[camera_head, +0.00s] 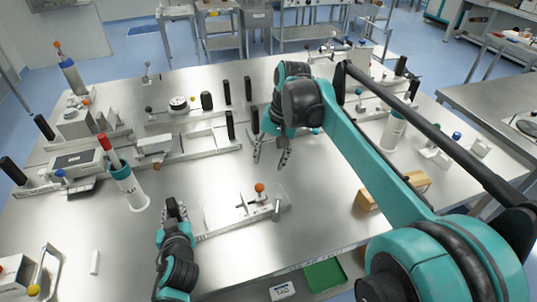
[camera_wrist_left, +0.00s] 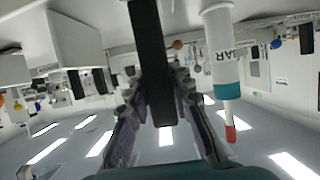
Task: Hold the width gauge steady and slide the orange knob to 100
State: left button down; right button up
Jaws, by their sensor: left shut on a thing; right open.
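The width gauge (camera_head: 230,223) is a low metal rail on the table, with an upright plate and small fittings. Its orange knob (camera_head: 259,187) stands on a thin stem toward the right end. My left gripper (camera_head: 175,207) is at the gauge's left end, shut on a black upright handle (camera_wrist_left: 150,60), which runs between its fingers in the left wrist view. The handle is mostly hidden in the head view. My right gripper (camera_head: 271,152) is open and empty, fingers down, beyond the knob and apart from it. The scale marks are too small to read.
A white bottle (camera_head: 129,190) with a red tip stands behind my left gripper; it also shows in the left wrist view (camera_wrist_left: 222,55). Other rail fixtures with black handles (camera_head: 230,125) line the back. A wooden block (camera_head: 410,183) lies right.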

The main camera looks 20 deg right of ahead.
pick_arm(q)
jog(key=shift+w+a+r, duration=0.1)
jog(key=shift+a, duration=0.1)
pick_arm(e)
jog(key=shift+w+r, duration=0.1)
jog(key=shift+w, duration=0.1)
dwell(0.3)
pick_arm(q)
jog(key=c, duration=1.3)
grip_release()
jog(key=shift+p, duration=0.3)
jog(key=shift+o, duration=0.2)
jog(key=v, duration=1.2)
jog(key=shift+r, duration=0.1)
jog(key=s+a+f+g+h, duration=0.1)
jog(key=s+a+f+g, duration=0.2)
jog(key=a+g, duration=0.3)
jog(key=shift+s+a+f+m+g, duration=0.3)
jog(key=shift+s+a, duration=0.35)
jog(key=shift+a, duration=0.55)
pick_arm(e)
jog(key=s+f+n+t+h, duration=0.1)
jog(key=s+f+n+t, duration=0.2)
jog(key=s+f, duration=0.2)
jog(key=s+f+n+t, duration=0.3)
jog(key=s+f, duration=0.2)
jog(key=s, duration=0.6)
jog(key=shift+s+a+f+h, duration=0.15)
jog(key=shift+s+a+h, duration=0.1)
jog(key=shift+a+h, duration=0.2)
